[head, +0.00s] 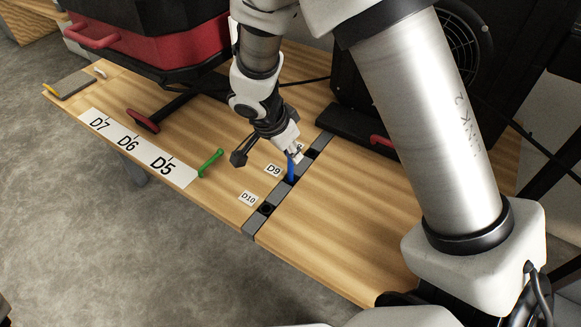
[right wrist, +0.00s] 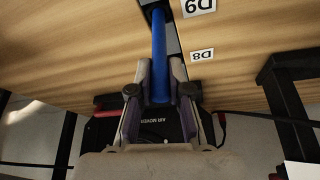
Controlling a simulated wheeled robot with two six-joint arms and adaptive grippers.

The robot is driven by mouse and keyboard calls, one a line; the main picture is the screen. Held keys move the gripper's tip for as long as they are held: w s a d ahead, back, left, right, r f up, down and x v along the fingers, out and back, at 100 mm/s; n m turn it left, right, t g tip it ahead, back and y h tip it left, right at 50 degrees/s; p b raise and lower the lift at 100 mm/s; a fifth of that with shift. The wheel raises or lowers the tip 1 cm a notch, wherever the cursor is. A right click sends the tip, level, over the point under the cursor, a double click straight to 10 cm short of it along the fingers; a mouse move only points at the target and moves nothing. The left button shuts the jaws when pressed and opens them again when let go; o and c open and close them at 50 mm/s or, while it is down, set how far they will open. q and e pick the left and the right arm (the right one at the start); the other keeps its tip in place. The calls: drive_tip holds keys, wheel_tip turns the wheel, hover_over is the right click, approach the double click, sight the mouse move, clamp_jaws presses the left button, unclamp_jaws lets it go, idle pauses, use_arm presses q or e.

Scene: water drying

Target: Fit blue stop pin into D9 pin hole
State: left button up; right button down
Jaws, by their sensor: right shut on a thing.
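The blue stop pin (head: 291,171) is a slim blue rod, nearly upright in the head view. It also shows in the right wrist view (right wrist: 158,50). My right gripper (head: 295,153) is shut on its upper part; its two fingers (right wrist: 161,92) press on both sides of the rod. The pin's lower end meets the dark strip (head: 254,228) beside the D9 label (head: 272,169). The D9 pin hole is hidden by the pin, so I cannot tell how deep the pin sits. My left gripper is not in view.
A D10 label (head: 249,198) stands beside an empty hole (head: 266,208) in the strip. A green-handled piece (head: 210,162) lies by the white D5 to D7 label strip (head: 177,179). A red and black machine (head: 150,40) stands behind.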

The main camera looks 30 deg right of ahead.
sight(288, 158)
wheel_tip(288, 158, down, 4)
drive_tip(key=shift+r+b, duration=0.2)
drive_tip(key=shift+b, duration=0.35)
drive_tip(key=shift+f, duration=0.15)
drive_tip(key=c, duration=1.1)
unclamp_jaws()
